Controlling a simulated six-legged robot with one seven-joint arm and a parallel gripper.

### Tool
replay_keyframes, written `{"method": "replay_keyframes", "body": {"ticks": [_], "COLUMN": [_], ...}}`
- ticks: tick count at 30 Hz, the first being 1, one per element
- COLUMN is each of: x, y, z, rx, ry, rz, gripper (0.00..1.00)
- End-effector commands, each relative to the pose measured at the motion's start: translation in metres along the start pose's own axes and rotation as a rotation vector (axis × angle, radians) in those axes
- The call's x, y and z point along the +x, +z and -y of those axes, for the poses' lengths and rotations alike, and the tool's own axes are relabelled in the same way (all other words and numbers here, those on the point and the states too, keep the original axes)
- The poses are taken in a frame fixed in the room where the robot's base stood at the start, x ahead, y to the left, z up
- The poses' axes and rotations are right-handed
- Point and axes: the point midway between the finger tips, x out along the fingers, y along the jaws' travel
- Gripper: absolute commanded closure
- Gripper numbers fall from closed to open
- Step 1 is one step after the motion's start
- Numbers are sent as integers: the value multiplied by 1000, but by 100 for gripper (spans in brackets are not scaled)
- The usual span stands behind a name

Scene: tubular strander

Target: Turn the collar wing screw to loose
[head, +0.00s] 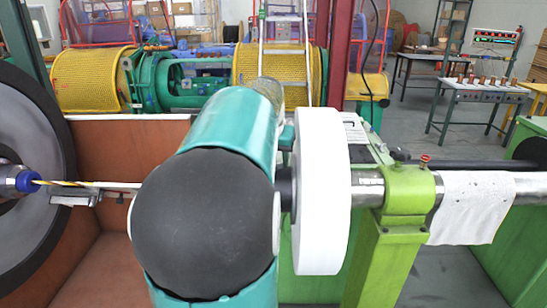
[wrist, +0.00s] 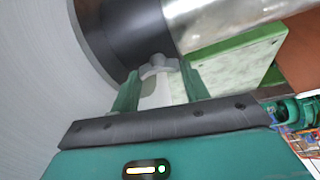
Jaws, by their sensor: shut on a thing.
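The grey collar wing screw (wrist: 160,66) shows in the wrist view, projecting from the dark collar (wrist: 128,38) on the shaft. My gripper (wrist: 160,82) has its two green fingers on either side of the wing screw and is shut on it. The wings spread between the fingertips; the exact contact points are hard to see. In the head view my own teal arm hides the wing screw and my gripper.
The bright metal shaft (head: 367,188) passes through a large white disc (head: 320,192) and a green bearing stand (head: 405,200) with a small red knob (head: 424,160). A white cloth (head: 470,207) hangs over the shaft. In the wrist view a pale disc face (wrist: 35,80) stands close on the left.

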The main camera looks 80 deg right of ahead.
Motion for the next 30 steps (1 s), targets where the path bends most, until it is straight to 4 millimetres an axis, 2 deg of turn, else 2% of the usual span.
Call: {"method": "replay_keyframes", "body": {"ticks": [9,25,26,29,30], "x": [0,0,0,0,0], "y": [1,1,1,1,1], "z": [-1,0,0,-1,-1], "rx": [-128,-156,-156,-156,-155], "ry": [-53,-64,-64,-64,-64], "rz": [2,3,3,3,3], "gripper": [77,77,53,33,33]}}
